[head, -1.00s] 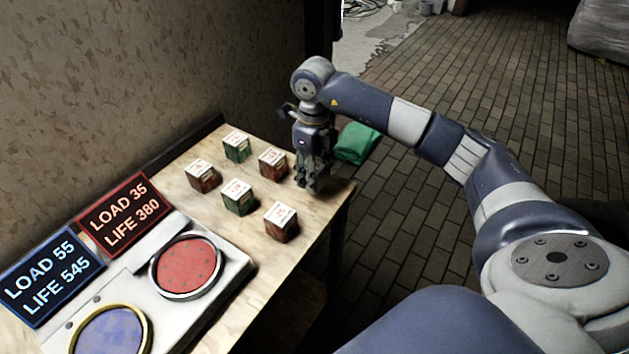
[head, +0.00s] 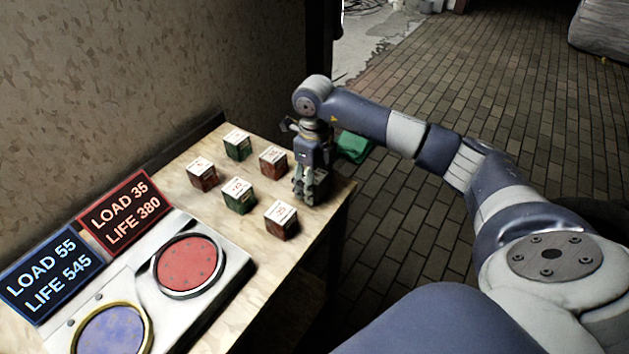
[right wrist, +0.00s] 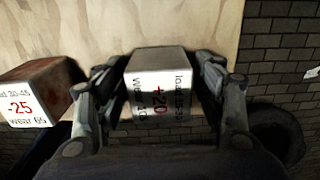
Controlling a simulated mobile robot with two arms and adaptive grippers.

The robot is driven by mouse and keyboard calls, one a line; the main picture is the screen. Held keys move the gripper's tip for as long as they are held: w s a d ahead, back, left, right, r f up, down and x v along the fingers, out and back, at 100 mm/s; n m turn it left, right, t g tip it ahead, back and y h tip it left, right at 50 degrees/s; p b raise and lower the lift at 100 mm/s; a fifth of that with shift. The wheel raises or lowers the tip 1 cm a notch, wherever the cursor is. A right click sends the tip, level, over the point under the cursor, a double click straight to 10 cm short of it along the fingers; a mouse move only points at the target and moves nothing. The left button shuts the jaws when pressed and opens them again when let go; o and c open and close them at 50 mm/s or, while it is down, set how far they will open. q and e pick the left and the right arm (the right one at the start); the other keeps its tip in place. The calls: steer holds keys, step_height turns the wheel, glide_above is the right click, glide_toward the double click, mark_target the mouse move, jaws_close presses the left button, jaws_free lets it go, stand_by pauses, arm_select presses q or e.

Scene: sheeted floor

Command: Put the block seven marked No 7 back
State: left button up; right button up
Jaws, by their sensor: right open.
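My right gripper (head: 306,197) is low over the table's right edge, with its fingers open. In the right wrist view, a block (right wrist: 160,82) with a white label reading "+20" in red sits between the spread fingers. In the head view this block (head: 321,182) shows only as a dark greenish part behind the fingers. No number 7 can be read on any block. A red-brown block (right wrist: 38,88) with "-25" stands left of it in the right wrist view. My left gripper is not in view.
Several red and green labelled blocks stand on the wooden table, the nearest one (head: 281,220) close to the front edge. A panel with a red disc (head: 188,264) and a blue disc (head: 110,330) lies at left.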

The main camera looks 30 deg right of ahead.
steer(key=shift+r, duration=0.1)
steer(key=shift+r, duration=0.25)
step_height(320, 180, up, 11)
steer(key=shift+r+b, duration=0.15)
steer(key=shift+b, duration=0.6)
steer(key=shift+r, duration=0.15)
